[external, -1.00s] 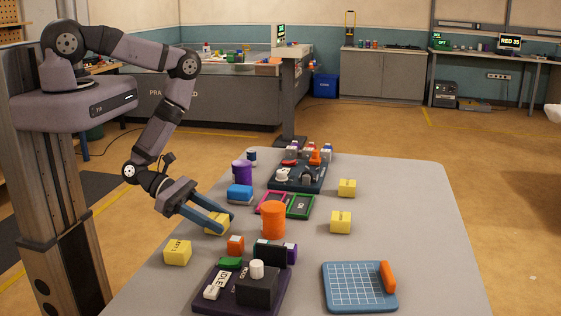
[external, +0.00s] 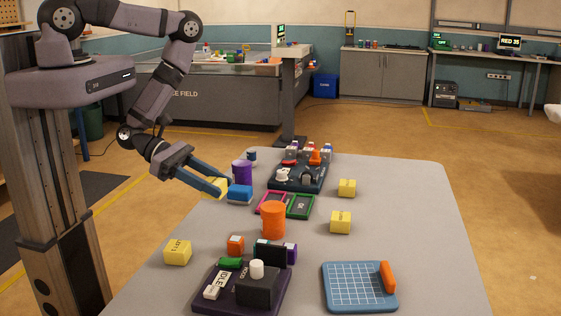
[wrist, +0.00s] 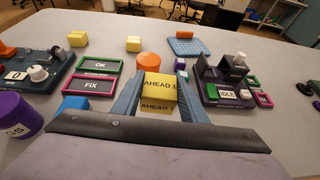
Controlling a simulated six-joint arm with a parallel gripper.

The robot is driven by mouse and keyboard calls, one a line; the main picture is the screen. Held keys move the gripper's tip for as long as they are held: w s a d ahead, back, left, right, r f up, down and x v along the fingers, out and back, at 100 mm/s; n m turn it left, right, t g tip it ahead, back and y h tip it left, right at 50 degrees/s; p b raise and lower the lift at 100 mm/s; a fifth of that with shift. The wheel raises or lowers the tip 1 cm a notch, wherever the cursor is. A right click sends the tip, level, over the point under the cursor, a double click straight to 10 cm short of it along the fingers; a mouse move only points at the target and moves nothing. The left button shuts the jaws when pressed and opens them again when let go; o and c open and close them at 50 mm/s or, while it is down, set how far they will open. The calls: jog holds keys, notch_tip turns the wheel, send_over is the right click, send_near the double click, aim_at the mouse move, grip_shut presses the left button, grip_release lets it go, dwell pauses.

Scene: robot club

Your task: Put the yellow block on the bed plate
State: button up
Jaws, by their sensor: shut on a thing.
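My gripper (external: 213,190) is shut on a yellow block (external: 218,184), held above the left side of the table. In the wrist view this block (wrist: 159,88) sits between the two blue fingers and reads "AHEAD 1". The bed plate (external: 345,288) looks to be the blue plate with a white grid and an orange bar along its right edge. It lies at the front right of the table, well apart from my gripper, and also shows in the wrist view (wrist: 184,47). Other yellow blocks stand at the front left (external: 177,252) and right (external: 340,222), (external: 346,188).
An orange cylinder (external: 273,220) stands mid-table between my gripper and the plate. A dark console (external: 225,295) is left of the plate. A blue block (external: 240,193) and a purple cylinder (external: 242,172) are close to my gripper. The table's right side has free room.

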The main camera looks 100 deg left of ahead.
jog(key=shift+d+f+b, duration=0.2)
jog(key=shift+f+b, duration=0.1)
jog(key=shift+b, duration=0.05)
jog(key=shift+m+h, duration=0.8)
jog(key=shift+h, duration=0.1)
jog(key=w+d+f+b, duration=0.1)
jog(key=b, duration=0.1)
jog(key=w+d+f+b, duration=0.1)
jog(key=w+f+b, duration=0.1)
jog(key=b, duration=0.1)
jog(key=shift+d+f, duration=0.2)
jog(key=w+d+b, duration=0.1)
jog(key=w+b, duration=0.1)
jog(key=w+m+h+b, duration=0.1)
jog(key=w+b, duration=0.1)
jog(key=w, duration=0.1)
jog(key=w+d+m+h+b, duration=0.1)
jog(key=w+b, duration=0.1)
jog(key=b, duration=0.1)
jog(key=shift+w+d+g, duration=0.15)
jog(key=shift+d+g, duration=0.15)
jog(key=shift+g, duration=0.1)
jog(key=w+d+r+m+g+h+b, duration=0.6)
jog(key=w+d+r+b, duration=0.45)
jog(key=w, duration=0.55)
jog(key=w+a+f+n+t+y+p, duration=0.1)
jog(key=w+a+f+t, duration=0.1)
jog(key=f, duration=0.3)
jog(key=shift+w+t, duration=0.5)
jog(key=shift+w, duration=0.4)
